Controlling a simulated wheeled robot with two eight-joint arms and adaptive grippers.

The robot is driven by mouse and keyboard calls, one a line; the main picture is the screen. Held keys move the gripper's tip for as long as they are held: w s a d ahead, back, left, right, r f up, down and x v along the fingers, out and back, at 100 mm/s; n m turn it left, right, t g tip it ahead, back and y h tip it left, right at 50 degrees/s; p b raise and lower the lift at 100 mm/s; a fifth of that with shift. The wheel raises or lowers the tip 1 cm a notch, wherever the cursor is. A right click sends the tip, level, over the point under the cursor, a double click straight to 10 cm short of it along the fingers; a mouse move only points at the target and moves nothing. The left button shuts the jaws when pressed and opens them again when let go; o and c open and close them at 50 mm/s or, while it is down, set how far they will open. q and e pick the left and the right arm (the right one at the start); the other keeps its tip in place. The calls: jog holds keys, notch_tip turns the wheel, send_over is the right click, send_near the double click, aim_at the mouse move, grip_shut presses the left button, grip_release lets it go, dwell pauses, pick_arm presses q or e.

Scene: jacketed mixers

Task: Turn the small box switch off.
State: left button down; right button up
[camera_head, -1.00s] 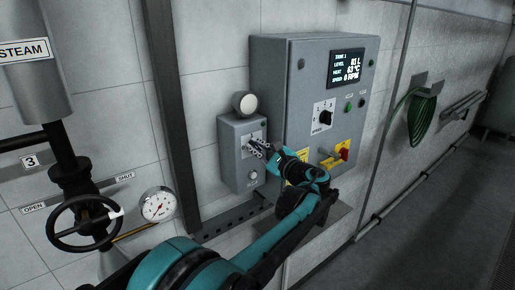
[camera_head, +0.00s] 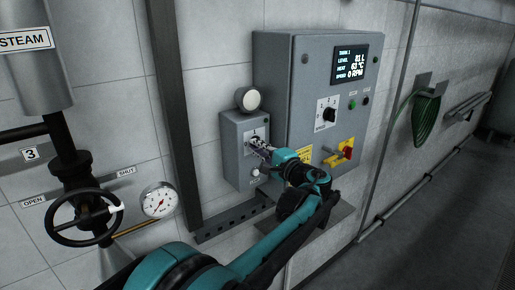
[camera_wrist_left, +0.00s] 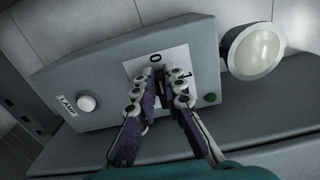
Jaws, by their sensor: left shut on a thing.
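The small grey box (camera_head: 231,135) is on the wall, left of the big grey control cabinet (camera_head: 299,85). Its white switch plate, marked 0 and 1 (camera_wrist_left: 155,58), shows in the left wrist view. My left gripper (camera_head: 257,143) reaches the plate from the right. In the wrist view, the fingers of my left gripper (camera_wrist_left: 157,88) are either side of the plate's middle, closed on the switch knob. The fingers mostly hide the knob, so its setting is not clear. My right gripper is not in view.
A round white lamp (camera_head: 248,99) sits atop the small box, and a white LAMP button (camera_wrist_left: 87,103) is on its front. The cabinet has a display (camera_head: 356,65), a black knob (camera_head: 329,115) and a red-yellow switch (camera_head: 347,149). A valve wheel (camera_head: 85,219) stands left.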

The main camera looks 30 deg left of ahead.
pick_arm(q)
jog(key=shift+n, duration=0.5)
jog(key=c, duration=1.6)
grip_release()
jog(key=shift+a+f, duration=0.1)
jog(key=v, duration=1.2)
